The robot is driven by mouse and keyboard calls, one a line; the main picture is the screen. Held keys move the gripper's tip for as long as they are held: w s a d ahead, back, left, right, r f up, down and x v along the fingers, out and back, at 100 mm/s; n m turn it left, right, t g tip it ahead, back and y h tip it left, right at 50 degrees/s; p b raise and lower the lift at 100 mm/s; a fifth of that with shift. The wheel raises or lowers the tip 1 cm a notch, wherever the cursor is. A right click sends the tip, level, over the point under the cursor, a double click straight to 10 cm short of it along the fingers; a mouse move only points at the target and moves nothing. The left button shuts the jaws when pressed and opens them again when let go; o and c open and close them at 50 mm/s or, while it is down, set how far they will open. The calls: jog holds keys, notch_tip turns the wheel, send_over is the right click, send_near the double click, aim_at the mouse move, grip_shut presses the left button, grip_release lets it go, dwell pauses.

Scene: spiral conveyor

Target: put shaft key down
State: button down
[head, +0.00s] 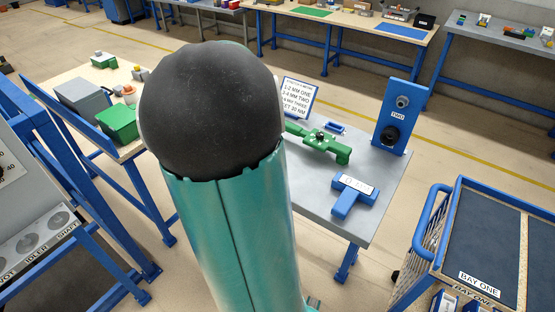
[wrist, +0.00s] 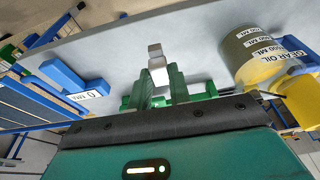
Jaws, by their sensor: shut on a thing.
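The shaft key (wrist: 157,64) is a small pale grey block in the wrist view. It stands out between the fingertips of my gripper (wrist: 162,78), whose green fingers are shut on it. Behind it is the grey bench top (wrist: 130,48); I cannot tell whether the key touches it. The same bench top (head: 372,213) shows in the head view, to the right of my arm. In that view my arm's dark joint and teal link hide the gripper and the key.
A blue T-shaped tool (wrist: 72,80) lies left of the gripper, and it also shows in the head view (head: 352,193). A yellow gear oil container (wrist: 252,58) stands close on the right. A green fixture (head: 320,142) and blue upright plate (head: 400,118) stand on the bench.

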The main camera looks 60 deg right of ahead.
jog(key=d+f, duration=0.2)
jog(key=s+d+f, duration=0.1)
jog(key=d+f, duration=0.1)
jog(key=d, duration=0.1)
jog(key=d+f, duration=0.2)
jog(key=f, duration=0.1)
jog(key=shift+s+d, duration=0.25)
jog(key=shift+s, duration=0.05)
jog(key=shift+a+x, duration=0.15)
jog(key=shift+x, duration=0.65)
jog(key=shift+a+x, duration=0.15)
jog(key=shift+x, duration=0.65)
jog(key=shift+w+f, duration=0.15)
jog(key=shift+f, duration=0.05)
jog(key=c, duration=1.3)
grip_release()
jog(key=shift+r, duration=0.1)
jog(key=v, duration=1.2)
jog(key=shift+r, duration=0.1)
